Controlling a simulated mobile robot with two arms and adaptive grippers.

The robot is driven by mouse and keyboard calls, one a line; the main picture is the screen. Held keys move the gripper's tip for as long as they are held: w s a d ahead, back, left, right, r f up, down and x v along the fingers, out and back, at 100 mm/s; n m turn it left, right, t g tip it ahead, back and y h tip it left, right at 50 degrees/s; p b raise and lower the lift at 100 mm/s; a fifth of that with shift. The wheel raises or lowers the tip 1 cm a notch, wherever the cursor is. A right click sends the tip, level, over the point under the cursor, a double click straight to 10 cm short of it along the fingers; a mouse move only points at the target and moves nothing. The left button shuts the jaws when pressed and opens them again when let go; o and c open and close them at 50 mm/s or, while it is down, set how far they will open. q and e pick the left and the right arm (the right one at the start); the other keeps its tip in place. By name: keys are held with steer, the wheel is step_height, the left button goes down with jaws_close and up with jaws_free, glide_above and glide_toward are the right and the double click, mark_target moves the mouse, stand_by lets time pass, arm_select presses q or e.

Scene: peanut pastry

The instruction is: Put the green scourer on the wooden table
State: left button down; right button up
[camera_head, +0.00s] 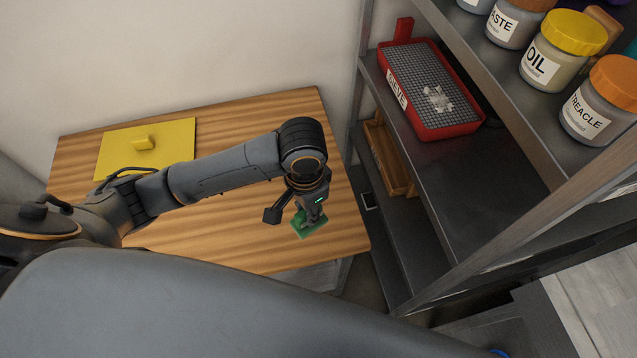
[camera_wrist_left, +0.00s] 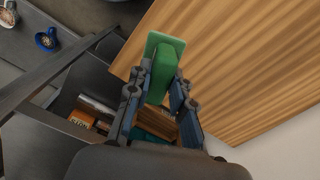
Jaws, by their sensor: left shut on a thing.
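The green scourer (camera_head: 305,228) is at the right front part of the wooden table (camera_head: 240,250) in the head view. My left gripper (camera_head: 311,216) is shut on it from above. In the left wrist view the scourer (camera_wrist_left: 163,60) sits between the fingertips of the left gripper (camera_wrist_left: 158,88), with the wooden table (camera_wrist_left: 230,60) behind it. I cannot tell whether the scourer touches the tabletop or is a little above it. My right gripper is not in view.
A yellow board with a handle (camera_head: 115,158) lies on the table's back left. A metal shelf (camera_head: 470,180) stands close on the right, with a red sieve (camera_head: 470,125) and labelled jars (camera_head: 550,60). A wooden crate (camera_head: 385,150) is on a lower shelf. Much of the tabletop is bare.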

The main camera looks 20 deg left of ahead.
arm_select(q)
steer(key=w, duration=0.1)
steer(key=w+f, duration=0.1)
steer(key=w, duration=0.2)
steer(key=shift+d+f+p, duration=0.2)
steer(key=shift+f+p, duration=0.1)
steer(key=w+f, duration=0.2)
steer(key=f, duration=0.1)
steer(key=w+f, duration=0.1)
steer(key=f, duration=0.2)
steer(key=w+f+p, duration=0.1)
steer(key=w+f, duration=0.1)
steer(key=f, duration=0.1)
steer(key=shift+w+f, duration=0.2)
steer(key=shift+w, duration=0.15)
steer(key=shift+d+f, duration=0.1)
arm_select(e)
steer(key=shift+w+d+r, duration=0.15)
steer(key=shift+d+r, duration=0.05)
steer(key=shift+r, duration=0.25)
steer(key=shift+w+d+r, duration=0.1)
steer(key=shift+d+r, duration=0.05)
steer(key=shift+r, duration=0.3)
arm_select(q)
steer(key=c, duration=1.2)
jaws_free()
steer(key=shift+f, duration=0.1)
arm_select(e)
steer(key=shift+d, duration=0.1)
